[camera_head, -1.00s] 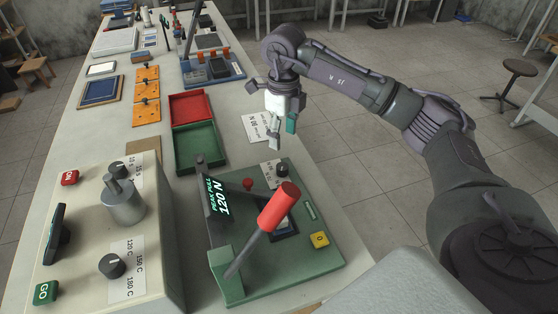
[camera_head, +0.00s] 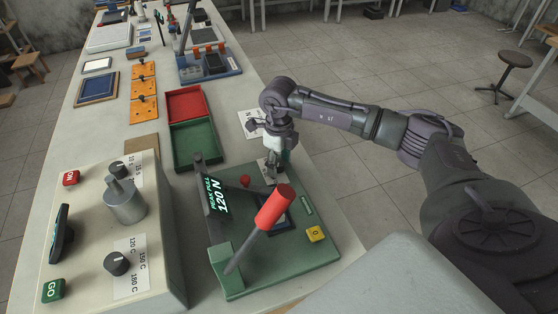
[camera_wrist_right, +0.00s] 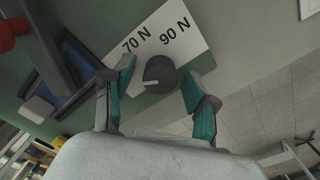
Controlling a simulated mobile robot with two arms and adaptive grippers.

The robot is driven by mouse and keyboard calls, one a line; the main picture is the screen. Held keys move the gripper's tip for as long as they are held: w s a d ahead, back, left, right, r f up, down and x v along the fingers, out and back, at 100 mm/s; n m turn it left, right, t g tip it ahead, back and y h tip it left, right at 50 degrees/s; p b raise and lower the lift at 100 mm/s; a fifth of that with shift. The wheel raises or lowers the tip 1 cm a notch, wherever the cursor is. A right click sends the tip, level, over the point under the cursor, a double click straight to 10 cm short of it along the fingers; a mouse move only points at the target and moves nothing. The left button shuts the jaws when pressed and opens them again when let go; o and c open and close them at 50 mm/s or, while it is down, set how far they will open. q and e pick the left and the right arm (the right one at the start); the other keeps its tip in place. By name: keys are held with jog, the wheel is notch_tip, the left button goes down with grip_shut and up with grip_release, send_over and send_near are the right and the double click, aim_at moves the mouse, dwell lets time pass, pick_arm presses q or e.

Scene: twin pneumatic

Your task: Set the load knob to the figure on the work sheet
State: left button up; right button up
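The load knob (camera_wrist_right: 159,72) is a dark round knob on a white plate (camera_wrist_right: 195,43) marked 70 N and 90 N. Its pale pointer line points left in the wrist view. My right gripper (camera_wrist_right: 158,88) is open, with one teal-padded finger on each side of the knob; I see gaps beside it and cannot tell the depth. In the head view my right gripper (camera_head: 272,170) points down over the far corner of the green tester (camera_head: 330,252) and covers the knob. The work sheet (camera_head: 248,122) lies behind it, partly hidden, its figure unreadable. My left gripper is out of view.
A red button (camera_head: 245,181) is close by. Red (camera_head: 187,92) and green (camera_head: 176,158) trays lie beyond. Open floor is at the right.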

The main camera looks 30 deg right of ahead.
grip_shut()
jog(key=shift+m, duration=0.3)
jog(key=m+b, duration=0.1)
jog(key=m, duration=0.3)
jog(key=shift+m, duration=0.3)
jog(key=m+b, duration=0.1)
jog(key=m, duration=1)
jog(key=shift+w+m, duration=0.1)
jog(key=shift+m, duration=0.3)
jog(key=m, duration=0.3)
jog(key=shift+r+m, duration=0.1)
jog(key=shift+m, duration=1.9)
